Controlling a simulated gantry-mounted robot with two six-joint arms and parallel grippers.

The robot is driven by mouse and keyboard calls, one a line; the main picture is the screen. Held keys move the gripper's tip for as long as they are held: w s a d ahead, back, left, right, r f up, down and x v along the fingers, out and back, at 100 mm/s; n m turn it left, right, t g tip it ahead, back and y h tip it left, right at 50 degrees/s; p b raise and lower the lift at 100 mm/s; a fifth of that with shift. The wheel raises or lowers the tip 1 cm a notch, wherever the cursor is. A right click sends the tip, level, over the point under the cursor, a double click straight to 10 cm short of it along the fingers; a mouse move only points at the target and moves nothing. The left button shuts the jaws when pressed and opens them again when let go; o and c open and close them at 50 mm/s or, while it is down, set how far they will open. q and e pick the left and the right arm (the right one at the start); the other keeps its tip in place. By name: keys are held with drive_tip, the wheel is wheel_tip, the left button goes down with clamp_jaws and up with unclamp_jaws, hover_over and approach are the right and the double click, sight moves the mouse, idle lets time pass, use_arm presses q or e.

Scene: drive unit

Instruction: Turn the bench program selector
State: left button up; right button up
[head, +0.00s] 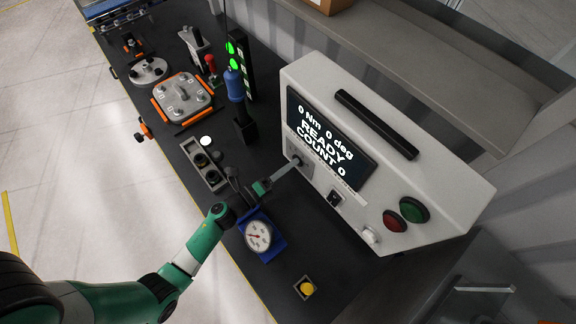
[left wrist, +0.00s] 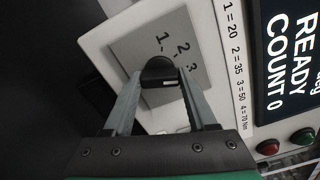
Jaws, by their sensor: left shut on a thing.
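The program selector is a black knob (left wrist: 159,72) with a white pointer mark, on a grey plate (left wrist: 186,32) numbered 1, 2, 3 in the left wrist view. My left gripper (left wrist: 160,82) is shut on the knob, one finger on each side. The fourth number, if any, is hidden by a finger. In the head view my left gripper (head: 292,165) reaches the lower left of the white bench unit (head: 400,150), and the knob (head: 299,160) shows at its tips. The display (head: 325,137) reads 0 Nm, 0 deg, READY, COUNT 0. My right gripper is not in view.
Red (head: 394,221) and green (head: 414,209) buttons and a black switch (head: 335,198) are on the unit. A blue-based dial gauge (head: 258,236) stands below my left gripper. A yellow button (head: 306,288) sits nearer the front. A tray with a cover plate (head: 183,97) lies at the far left.

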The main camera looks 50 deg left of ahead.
use_arm(q)
drive_tip(key=o, duration=1.4)
drive_tip(key=shift+c, duration=0.2)
drive_tip(key=shift+s, duration=0.1)
drive_tip(key=s+p, duration=0.1)
drive_tip(key=s, duration=1)
drive_tip(key=shift+s+a, duration=0.2)
